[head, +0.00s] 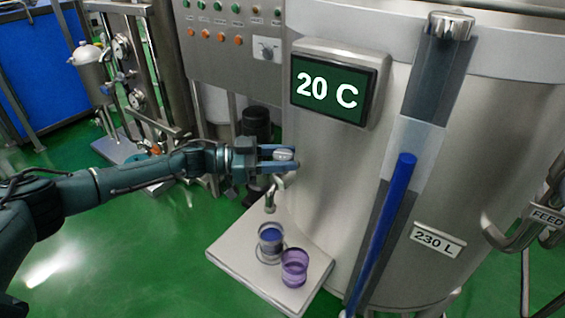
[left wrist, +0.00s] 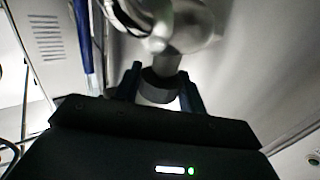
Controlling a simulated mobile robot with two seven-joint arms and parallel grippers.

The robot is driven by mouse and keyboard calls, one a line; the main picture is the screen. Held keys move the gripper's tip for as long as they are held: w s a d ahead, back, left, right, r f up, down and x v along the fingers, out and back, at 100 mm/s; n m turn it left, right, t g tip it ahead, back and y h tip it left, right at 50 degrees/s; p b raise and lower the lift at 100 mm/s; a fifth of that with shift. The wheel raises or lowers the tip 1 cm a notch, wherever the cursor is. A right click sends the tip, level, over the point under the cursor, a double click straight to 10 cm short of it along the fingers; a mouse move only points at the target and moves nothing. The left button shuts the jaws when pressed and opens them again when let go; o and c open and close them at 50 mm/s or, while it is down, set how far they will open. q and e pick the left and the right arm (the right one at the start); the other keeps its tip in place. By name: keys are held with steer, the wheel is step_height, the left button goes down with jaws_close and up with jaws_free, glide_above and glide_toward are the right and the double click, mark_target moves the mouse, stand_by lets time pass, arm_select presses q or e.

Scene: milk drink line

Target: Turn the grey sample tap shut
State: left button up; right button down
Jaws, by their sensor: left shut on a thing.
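The grey sample tap (head: 272,190) sticks out of the steel tank's side, with its spout pointing down. My left gripper (head: 282,160) is at the top of the tap, with its two blue fingers on either side of the round grey tap handle (head: 283,154). It is shut on that handle. In the left wrist view the grey handle (left wrist: 160,86) sits between the fingers, with the pale metal tap body (left wrist: 188,25) beyond it. Whether anything flows from the spout is too small to tell. My right gripper is not in view.
Below the spout, a tray (head: 232,252) holds a clear cup (head: 271,240) with a blue-violet tint and a purple cup (head: 294,266). A display reading 20 C (head: 328,90) is above right. A blue level tube (head: 385,225) stands right. Green floor is open at lower left.

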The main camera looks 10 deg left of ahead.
arm_select(q)
steer(key=m+g+b, duration=0.1)
steer(key=g+b, duration=0.1)
steer(key=shift+w+f+m+g, duration=0.15)
steer(key=shift+f+m+g, duration=0.1)
steer(key=shift+m+g, duration=0.15)
steer(key=shift+m+g+h+b, duration=0.3)
steer(key=shift+m+g+b, duration=0.5)
steer(key=shift+b, duration=0.4)
steer(key=shift+r+m+g+b, duration=0.1)
steer(key=shift+m+g+b, duration=0.2)
steer(key=shift+g+b, duration=0.55)
steer(key=shift+r+m+g+b, duration=0.2)
steer(key=shift+m+g+b, duration=0.2)
steer(key=shift+g, duration=0.35)
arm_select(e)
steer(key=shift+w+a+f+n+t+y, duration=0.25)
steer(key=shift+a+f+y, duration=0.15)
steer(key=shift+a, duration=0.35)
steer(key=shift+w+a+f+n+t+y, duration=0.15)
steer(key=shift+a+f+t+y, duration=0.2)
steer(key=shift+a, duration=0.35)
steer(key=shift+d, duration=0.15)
arm_select(q)
steer(key=o, duration=1)
steer(key=shift+c, duration=0.2)
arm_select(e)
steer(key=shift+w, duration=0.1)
